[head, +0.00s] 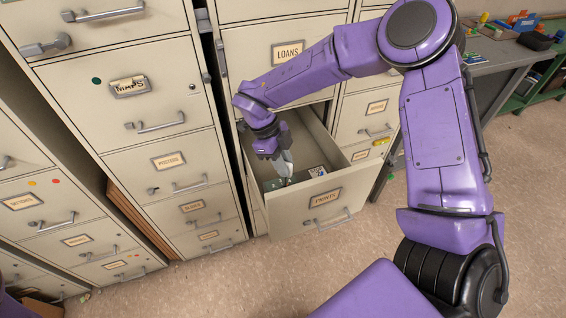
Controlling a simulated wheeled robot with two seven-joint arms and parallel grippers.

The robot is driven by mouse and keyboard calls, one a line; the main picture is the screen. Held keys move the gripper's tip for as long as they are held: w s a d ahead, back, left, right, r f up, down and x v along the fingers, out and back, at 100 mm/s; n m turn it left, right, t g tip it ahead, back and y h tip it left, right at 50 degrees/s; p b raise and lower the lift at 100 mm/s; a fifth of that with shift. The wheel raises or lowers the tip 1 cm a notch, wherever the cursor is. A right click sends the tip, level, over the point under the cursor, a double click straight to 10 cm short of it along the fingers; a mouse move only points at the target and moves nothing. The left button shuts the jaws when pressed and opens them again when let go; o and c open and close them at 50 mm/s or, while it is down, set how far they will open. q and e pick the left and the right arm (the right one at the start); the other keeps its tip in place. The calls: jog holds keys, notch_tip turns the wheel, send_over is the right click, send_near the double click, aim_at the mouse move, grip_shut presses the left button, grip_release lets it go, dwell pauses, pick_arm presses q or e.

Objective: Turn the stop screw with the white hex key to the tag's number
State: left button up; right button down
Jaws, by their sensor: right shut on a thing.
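My right gripper (286,166) reaches down into the open drawer labelled PRINTS (320,215). Its fingers are shut on a small pale thing that looks like the white hex key, mostly hidden by the fingers. A dark green piece (273,184) lies in the drawer just below and beside the fingertips. A small black-and-white patterned tag (318,171) shows to the right of the gripper inside the drawer. I cannot make out the stop screw or read a number. My left gripper is out of view.
Closed filing cabinets (130,85) with metal handles stand to the left and behind the open drawer. A workbench (490,55) with small coloured items is at the upper right. My right arm spans the area above the drawer. The floor (240,285) in front is clear.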

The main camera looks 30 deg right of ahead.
jog(key=shift+f+b, duration=0.7)
jog(key=shift+f, duration=0.5)
jog(key=shift+r+n+p, duration=0.2)
jog(key=shift+n+p, duration=0.1)
jog(key=shift+p, duration=0.25)
jog(key=shift+n+t+h+p, duration=0.3)
jog(key=shift+n+p, duration=0.3)
jog(key=shift+p, duration=0.05)
jog(key=n+t+h+p, duration=0.1)
jog(key=n+p, duration=0.3)
jog(key=shift+a+n, duration=0.1)
jog(key=shift+n, duration=0.2)
jog(key=n+t+p, duration=0.1)
jog(key=n+p, duration=0.2)
jog(key=shift+s+t+h, duration=0.1)
jog(key=shift+t+h, duration=0.2)
jog(key=n+t+p, duration=0.2)
jog(key=n+p, duration=0.2)
jog(key=n, duration=0.1)
jog(key=n+t+p, duration=0.1)
jog(key=n, duration=0.1)
jog(key=n+y+p, duration=0.1)
jog(key=n+p, duration=0.1)
jog(key=n, duration=0.1)
jog(key=shift+s+t, duration=0.1)
jog(key=shift+t, duration=0.3)
jog(key=shift+f, duration=0.15)
jog(key=shift+p, duration=0.3)
